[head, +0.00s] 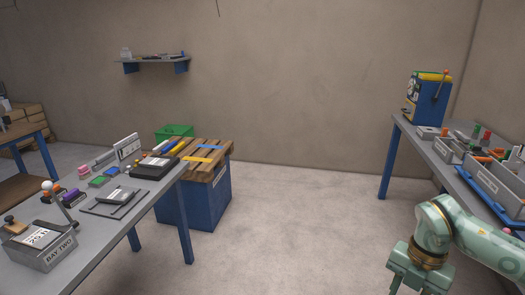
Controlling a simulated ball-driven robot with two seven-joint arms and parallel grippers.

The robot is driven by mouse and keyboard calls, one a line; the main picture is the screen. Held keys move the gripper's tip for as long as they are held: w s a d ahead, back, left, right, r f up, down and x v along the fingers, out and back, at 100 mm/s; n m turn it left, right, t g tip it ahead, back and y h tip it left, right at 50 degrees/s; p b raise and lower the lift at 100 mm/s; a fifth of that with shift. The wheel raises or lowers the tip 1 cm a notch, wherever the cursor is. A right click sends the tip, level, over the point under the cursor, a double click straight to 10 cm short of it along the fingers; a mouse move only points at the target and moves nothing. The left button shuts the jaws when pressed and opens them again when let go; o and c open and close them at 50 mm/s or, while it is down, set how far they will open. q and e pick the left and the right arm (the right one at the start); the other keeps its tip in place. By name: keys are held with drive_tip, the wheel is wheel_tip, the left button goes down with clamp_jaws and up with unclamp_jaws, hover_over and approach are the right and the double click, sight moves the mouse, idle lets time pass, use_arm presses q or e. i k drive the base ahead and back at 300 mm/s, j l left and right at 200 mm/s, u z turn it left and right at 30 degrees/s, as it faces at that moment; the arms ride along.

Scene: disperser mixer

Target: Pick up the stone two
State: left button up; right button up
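I cannot make out for certain which thing is stone two. A grey tray marked "BAY TWO" (45,252) sits at the near left on the left table. In it lies a dark block with a white label (40,238), whose print is too small to read surely. My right gripper (410,280) shows at the lower right, pointing down over the floor and far from the left table. Its fingertips are cut off by the frame edge. My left gripper is not in view.
The left table (95,240) also carries a grey plate (112,202), a dark labelled block (155,165) and small coloured items. A blue crate with wooden slats (200,200) stands behind it. A cluttered right table (405,127) is near my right arm. The middle floor (300,220) is clear.

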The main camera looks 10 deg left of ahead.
sight(71, 198)
drive_tip(key=i+u, duration=0.35)
drive_tip(key=i, duration=0.25)
drive_tip(key=i+l+u, duration=0.1)
drive_tip(key=i+u, duration=0.25)
drive_tip(key=i, duration=0.25)
drive_tip(key=i+l+u, duration=0.3)
drive_tip(key=i, duration=0.25)
drive_tip(key=i+u, duration=0.25)
drive_tip(key=u, duration=0.15)
drive_tip(key=i+u, duration=0.2)
drive_tip(key=u, duration=0.2)
drive_tip(key=i+l+u, duration=0.15)
drive_tip(key=u, duration=0.3)
drive_tip(key=i+l+u, duration=0.2)
drive_tip(key=u, duration=0.2)
drive_tip(key=i+l+u, duration=0.2)
drive_tip(key=u, duration=0.2)
drive_tip(key=i+l+u, duration=0.2)
drive_tip(key=u, duration=0.15)
drive_tip(key=i+l+u, duration=0.15)
drive_tip(key=l+u, duration=0.2)
drive_tip(key=i+l+u, duration=0.1)
drive_tip(key=l+u, duration=0.25)
